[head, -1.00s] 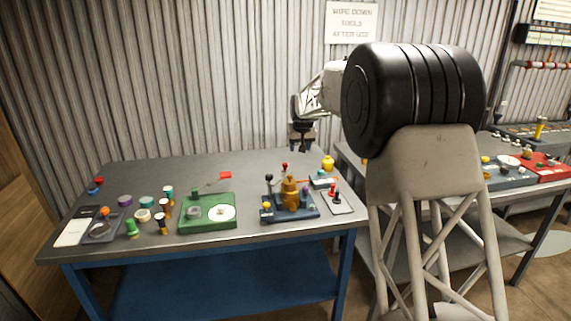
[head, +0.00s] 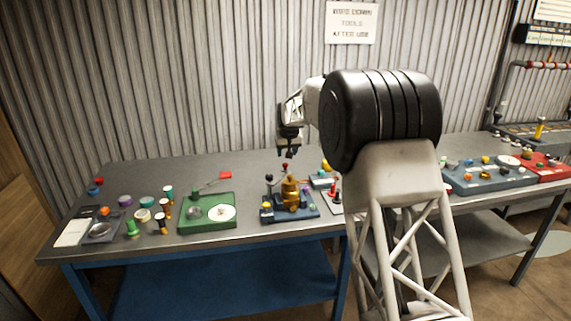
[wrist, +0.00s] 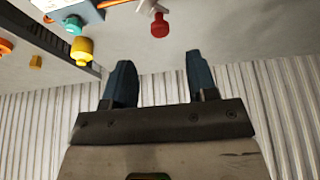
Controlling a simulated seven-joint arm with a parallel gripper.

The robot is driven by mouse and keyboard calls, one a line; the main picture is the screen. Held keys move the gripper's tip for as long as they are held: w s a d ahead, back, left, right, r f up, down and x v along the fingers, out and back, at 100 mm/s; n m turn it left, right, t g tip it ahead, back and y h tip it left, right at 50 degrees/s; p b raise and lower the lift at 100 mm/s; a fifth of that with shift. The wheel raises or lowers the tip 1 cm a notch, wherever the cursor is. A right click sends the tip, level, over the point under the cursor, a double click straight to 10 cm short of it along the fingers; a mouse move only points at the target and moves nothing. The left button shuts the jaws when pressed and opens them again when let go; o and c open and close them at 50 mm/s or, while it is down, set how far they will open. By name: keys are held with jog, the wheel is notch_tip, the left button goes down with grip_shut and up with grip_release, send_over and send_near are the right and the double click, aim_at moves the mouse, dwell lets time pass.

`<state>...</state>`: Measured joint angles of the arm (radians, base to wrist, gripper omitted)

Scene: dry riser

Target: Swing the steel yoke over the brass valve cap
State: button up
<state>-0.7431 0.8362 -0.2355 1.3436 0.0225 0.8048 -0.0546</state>
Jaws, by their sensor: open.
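The brass valve (head: 290,192) stands upright on a blue base (head: 305,214) near the front right of the table in the head view. Its rounded cap is on top. I cannot make out the steel yoke clearly at this size. Red-topped (head: 285,166) and black-topped (head: 269,178) levers stand close to the brass body. My gripper (head: 288,153) hangs above and behind the valve, fingers pointing down, apart from everything. In the wrist view my gripper (wrist: 158,68) is open and empty, with a red knob (wrist: 160,26) beyond the gap between its fingers.
A green fixture (head: 208,225) with a white dial stands left of the valve. Several small coloured cylinders and a white-and-grey tray (head: 72,232) lie farther left. A small plate with a red lever (head: 333,190) is close on the right. A corrugated wall (head: 200,80) stands behind.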

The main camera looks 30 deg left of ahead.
aim_at(285, 164)
jog(key=shift+x, duration=3.6)
grip_shut()
